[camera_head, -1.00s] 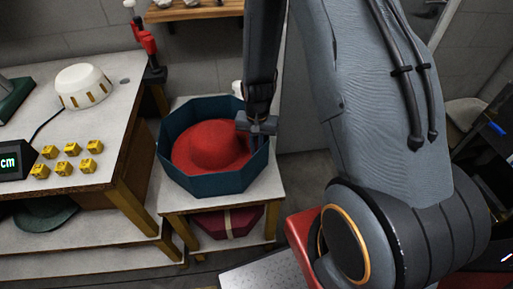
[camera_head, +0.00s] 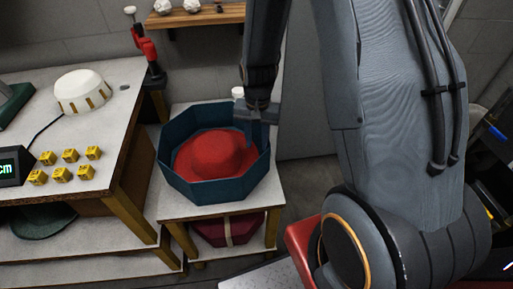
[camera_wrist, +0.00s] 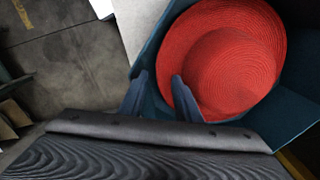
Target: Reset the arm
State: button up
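My gripper (camera_head: 258,112) is at the right rim of the teal octagonal box (camera_head: 224,191) in the head view. A red woven hat (camera_head: 212,153) lies inside the box, brim down and crown up. In the wrist view the two fingers (camera_wrist: 157,94) stand apart with a gap between them, and nothing is held. The red hat (camera_wrist: 222,62) lies beyond the fingertips, and one fingertip overlaps its brim in the picture. I cannot tell whether the fingers touch the hat or the box.
The box stands on a small table (camera_head: 180,207) with a dark red box (camera_head: 226,232) on its lower shelf. At left a workbench (camera_head: 103,120) carries a white domed device (camera_head: 82,92), several yellow cubes (camera_head: 71,156) and a display (camera_head: 10,168). A wooden shelf (camera_head: 200,14) hangs behind.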

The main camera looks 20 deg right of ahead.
jog(key=shift+r, duration=0.45)
jog(key=shift+r, duration=0.15)
jog(key=s+a+r+n+t, duration=0.1)
jog(key=s+r+n, duration=0.2)
jog(key=s+r, duration=0.35)
jog(key=s+r+n+t, duration=0.1)
jog(key=s+r+n, duration=0.2)
jog(key=r, duration=0.6)
jog(key=shift+g, duration=0.9)
jog(key=s, duration=0.1)
jog(key=s+f, duration=0.1)
jog(key=s, duration=0.2)
jog(key=shift+s+a+f, duration=0.1)
jog(key=shift+s+f, duration=0.15)
